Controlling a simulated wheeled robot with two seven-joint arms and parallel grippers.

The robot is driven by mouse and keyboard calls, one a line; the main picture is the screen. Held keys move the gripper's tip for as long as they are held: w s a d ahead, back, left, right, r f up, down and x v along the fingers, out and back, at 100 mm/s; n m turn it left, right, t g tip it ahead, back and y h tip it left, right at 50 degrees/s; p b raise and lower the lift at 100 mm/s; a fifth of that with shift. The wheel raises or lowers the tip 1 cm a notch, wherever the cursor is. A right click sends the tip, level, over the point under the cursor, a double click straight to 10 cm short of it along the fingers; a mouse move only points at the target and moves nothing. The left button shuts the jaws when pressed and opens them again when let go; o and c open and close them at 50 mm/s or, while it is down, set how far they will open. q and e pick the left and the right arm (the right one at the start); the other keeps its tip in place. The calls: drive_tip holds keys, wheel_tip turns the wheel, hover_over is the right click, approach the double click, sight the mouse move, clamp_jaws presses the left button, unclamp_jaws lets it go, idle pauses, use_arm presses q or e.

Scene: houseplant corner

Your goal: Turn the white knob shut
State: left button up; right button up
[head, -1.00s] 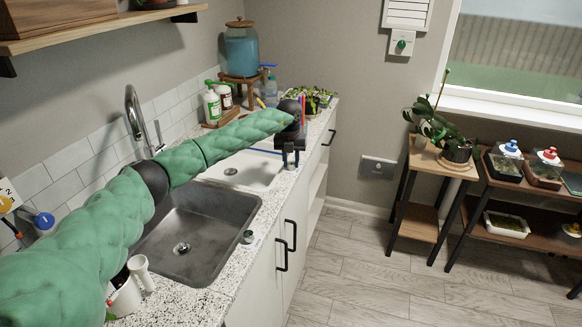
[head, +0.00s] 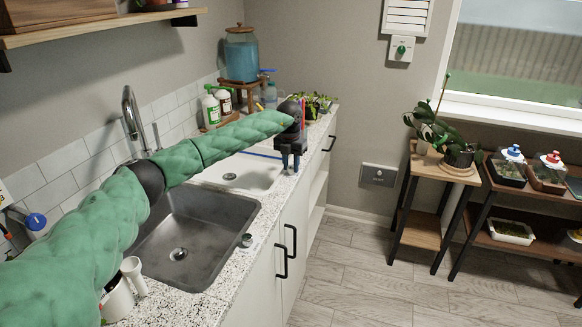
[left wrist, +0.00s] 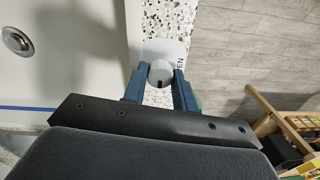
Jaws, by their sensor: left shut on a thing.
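The white knob (left wrist: 161,73) sits on a pale plate at the speckled counter's edge, beside a white basin. It has a dark mark on its near side, and the letters "EN" show on the plate to its right. My left gripper (left wrist: 160,82) is shut on the knob, one blue-grey finger on each side. In the head view my left gripper (head: 290,158) points down at the counter edge beside the white basin (head: 235,172) and hides the knob. My right gripper is in neither view.
A grey sink (head: 205,225) lies nearer, with a small greenish-grey knob (head: 247,240) on the counter beside it. Seedlings (head: 315,103) and bottles (head: 212,108) stand behind the gripper. Open floor lies to the right.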

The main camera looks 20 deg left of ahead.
sight(291, 166)
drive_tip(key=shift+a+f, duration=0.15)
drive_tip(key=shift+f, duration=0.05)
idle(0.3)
use_arm(q)
drive_tip(key=o, duration=1)
drive_tip(key=shift+r+b, duration=0.3)
drive_tip(key=shift+r, duration=0.3)
wheel_tip(291, 166, up, 7)
drive_tip(key=shift+a+f+b, duration=0.15)
drive_tip(key=shift+f+b, duration=0.05)
drive_tip(key=shift+b, duration=0.5)
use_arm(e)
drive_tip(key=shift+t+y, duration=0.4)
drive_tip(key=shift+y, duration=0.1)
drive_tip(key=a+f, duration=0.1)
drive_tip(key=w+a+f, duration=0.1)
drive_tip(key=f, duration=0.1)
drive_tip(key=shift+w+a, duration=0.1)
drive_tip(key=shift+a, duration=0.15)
use_arm(q)
drive_tip(key=shift+w, duration=0.1)
